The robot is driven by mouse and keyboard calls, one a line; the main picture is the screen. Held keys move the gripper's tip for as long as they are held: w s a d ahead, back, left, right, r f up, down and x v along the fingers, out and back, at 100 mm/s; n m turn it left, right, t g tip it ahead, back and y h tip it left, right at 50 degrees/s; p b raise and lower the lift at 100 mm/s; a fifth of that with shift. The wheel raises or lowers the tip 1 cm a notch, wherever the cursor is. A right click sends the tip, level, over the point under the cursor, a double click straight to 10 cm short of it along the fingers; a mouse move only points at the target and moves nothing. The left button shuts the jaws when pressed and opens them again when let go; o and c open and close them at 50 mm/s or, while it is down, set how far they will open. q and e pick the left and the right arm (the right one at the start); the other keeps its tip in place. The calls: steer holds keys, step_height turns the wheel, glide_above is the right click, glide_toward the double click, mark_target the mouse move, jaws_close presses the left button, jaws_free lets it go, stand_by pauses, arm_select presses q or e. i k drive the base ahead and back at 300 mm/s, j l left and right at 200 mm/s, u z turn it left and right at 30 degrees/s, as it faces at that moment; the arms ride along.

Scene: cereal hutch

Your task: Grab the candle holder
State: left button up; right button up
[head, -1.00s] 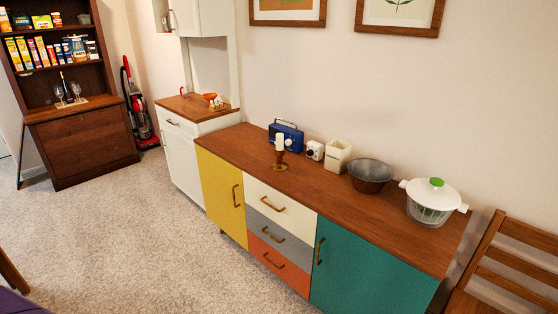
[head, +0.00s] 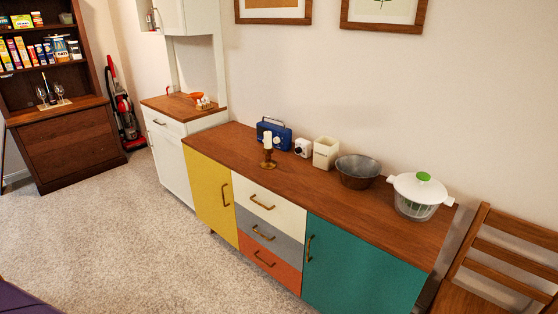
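The candle holder (head: 268,158) is a small brass-brown stand with a white candle (head: 267,141) in it. Neither of my grippers shows in the head view.
A white timer (head: 303,147), a cream canister (head: 326,153), a metal bowl (head: 357,171) and a salad spinner (head: 419,195) stand along the sideboard. A wooden chair (head: 500,262) is at the right. A red vacuum (head: 125,115) stands far left. The carpet (head: 130,245) in front is clear.

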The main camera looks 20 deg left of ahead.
mark_target(267, 163)
steer(key=i+j+z, duration=0.15)
steer(key=j+z, duration=0.2)
steer(key=i+j+z, duration=0.15)
steer(key=j+z, duration=0.2)
steer(key=i+j+z, duration=0.15)
steer(key=j, duration=0.4)
steer(key=j+z, duration=0.1)
steer(key=j, duration=0.45)
steer(key=i+j, duration=0.1)
steer(key=j, duration=0.65)
steer(key=i+j+z, duration=0.1)
steer(key=j, duration=0.6)
steer(key=i+j, duration=0.1)
steer(key=j, duration=0.65)
